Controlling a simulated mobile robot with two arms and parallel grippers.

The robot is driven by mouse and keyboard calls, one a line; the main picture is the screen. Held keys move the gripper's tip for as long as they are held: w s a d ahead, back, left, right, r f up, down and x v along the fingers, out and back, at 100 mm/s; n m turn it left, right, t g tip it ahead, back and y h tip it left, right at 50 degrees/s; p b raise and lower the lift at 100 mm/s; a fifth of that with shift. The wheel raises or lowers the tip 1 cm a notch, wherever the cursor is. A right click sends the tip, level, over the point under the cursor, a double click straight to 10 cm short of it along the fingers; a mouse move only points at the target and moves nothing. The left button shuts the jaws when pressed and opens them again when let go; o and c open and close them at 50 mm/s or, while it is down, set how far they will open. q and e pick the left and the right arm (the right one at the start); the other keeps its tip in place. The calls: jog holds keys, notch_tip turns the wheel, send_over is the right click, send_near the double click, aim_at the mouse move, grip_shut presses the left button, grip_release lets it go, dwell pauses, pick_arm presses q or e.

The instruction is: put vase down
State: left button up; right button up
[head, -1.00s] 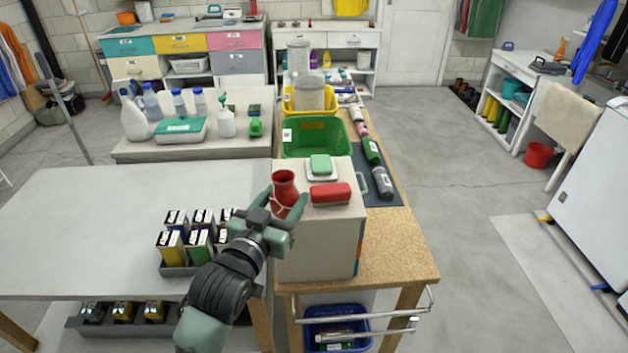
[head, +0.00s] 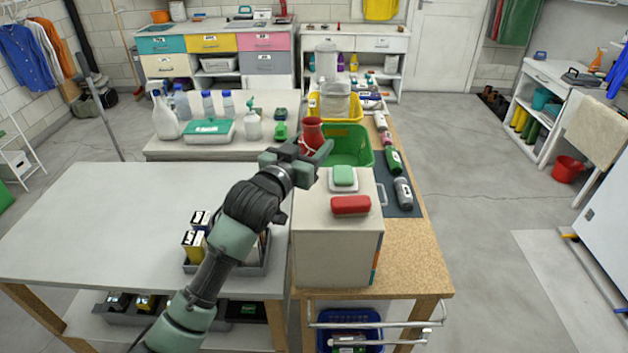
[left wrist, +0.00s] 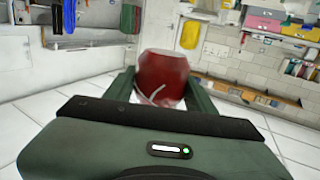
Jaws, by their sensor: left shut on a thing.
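A red vase (head: 312,133) with pale lines on it is held by my left gripper (head: 308,150), whose fingers are shut around it. In the head view the vase is upright, in front of the green bin (head: 348,146) and beyond the white box-shaped cabinet (head: 335,245). In the left wrist view the vase (left wrist: 163,75) sits between the two green fingers. Whether its base touches anything is hidden by the gripper. My right gripper is not in view.
A yellow bin (head: 350,108) stands behind the green one. Bottles and a teal-lidded container (head: 208,130) stand on the back left table. The grey left table (head: 100,215) is largely clear.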

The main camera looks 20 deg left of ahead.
aim_at(312, 195)
pick_arm(q)
notch_tip(312, 195, down, 11)
jog(key=shift+r+p, duration=0.2)
jog(key=shift+p, duration=0.45)
jog(key=shift+f, duration=0.15)
jog(key=o, duration=1.5)
jog(key=shift+o, duration=0.2)
